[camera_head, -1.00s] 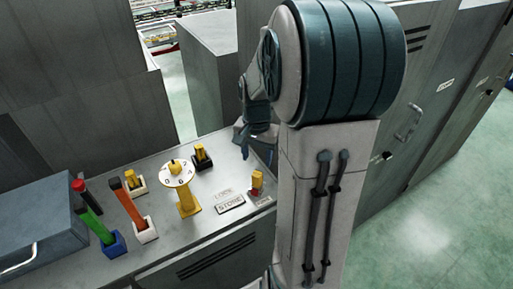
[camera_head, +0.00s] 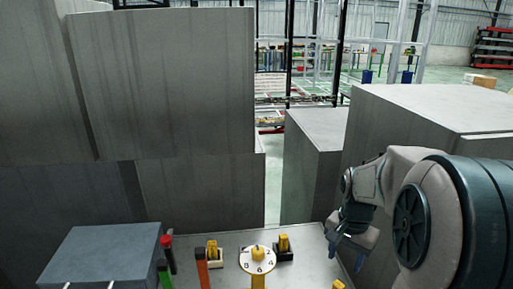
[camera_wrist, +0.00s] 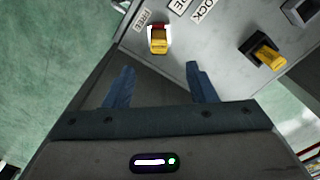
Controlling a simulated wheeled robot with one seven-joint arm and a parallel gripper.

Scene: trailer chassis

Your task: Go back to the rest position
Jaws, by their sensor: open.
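My gripper (camera_head: 347,246) hangs over the right edge of the grey control bench (camera_head: 310,240) in the head view, with my arm to its right. In the wrist view my gripper (camera_wrist: 159,86) shows two blue fingers spread well apart with nothing between them. Ahead of the fingers, apart from them, a yellow and red switch (camera_wrist: 158,38) sits on the bench beside a label reading FREE. A yellow handle on a black base (camera_wrist: 264,52) stands farther right; the head view also shows it (camera_head: 284,247).
A grey-blue box (camera_head: 105,255) is at left. Tall grey cabinets (camera_head: 165,85) rise behind. Green floor (camera_wrist: 50,50) lies beside the bench.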

